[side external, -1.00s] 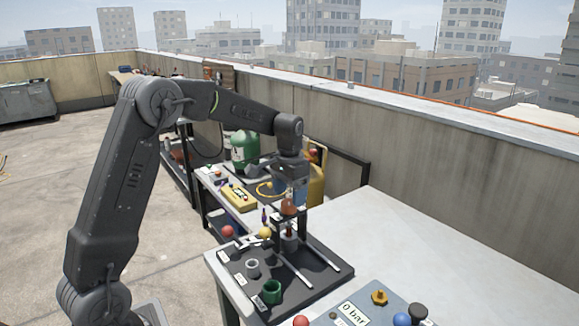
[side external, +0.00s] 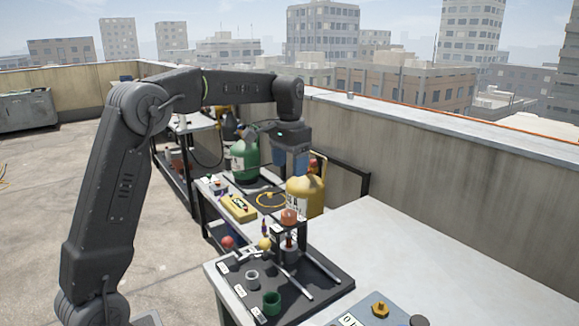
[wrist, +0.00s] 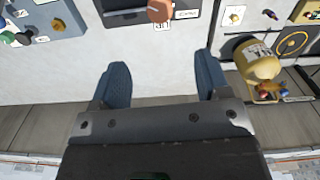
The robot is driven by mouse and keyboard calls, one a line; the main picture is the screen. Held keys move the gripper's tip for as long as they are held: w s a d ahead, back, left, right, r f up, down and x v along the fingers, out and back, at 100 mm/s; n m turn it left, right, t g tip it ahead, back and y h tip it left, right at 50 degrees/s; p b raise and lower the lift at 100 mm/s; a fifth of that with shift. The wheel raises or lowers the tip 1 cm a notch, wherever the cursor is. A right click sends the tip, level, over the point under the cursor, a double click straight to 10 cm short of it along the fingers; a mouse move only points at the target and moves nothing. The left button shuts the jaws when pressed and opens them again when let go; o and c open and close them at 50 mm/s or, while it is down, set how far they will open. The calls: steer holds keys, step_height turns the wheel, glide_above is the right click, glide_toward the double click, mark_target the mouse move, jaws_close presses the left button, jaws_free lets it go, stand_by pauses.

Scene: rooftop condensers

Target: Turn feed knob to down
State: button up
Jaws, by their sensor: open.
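An orange-brown knob (side external: 289,215) sits on top of a dark stand at the back of a black tray (side external: 318,268). I take it for the feed knob, but cannot read its label in the side view. In the wrist view the knob (wrist: 160,10) is cut by the top edge, with small white labels beside it that are too small to read surely. My gripper (side external: 291,172) hangs above and behind the knob, apart from it. Its blue fingers (wrist: 162,72) are spread with nothing between them. The knob lies beyond the fingertips in the wrist view.
A yellow cylinder (side external: 306,197) stands close behind the knob, near my gripper, with a green cylinder (side external: 244,160) farther left. A green cup (side external: 272,302) and grey ring (side external: 252,280) are on the tray. A blue panel (wrist: 62,20) lies left in the wrist view. The white tabletop (side external: 420,250) is largely clear.

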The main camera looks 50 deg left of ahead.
mark_target(289, 212)
step_height(289, 212, down, 14)
steer(key=n, duration=0.4)
stand_by(0.5)
steer(key=c, duration=0.9)
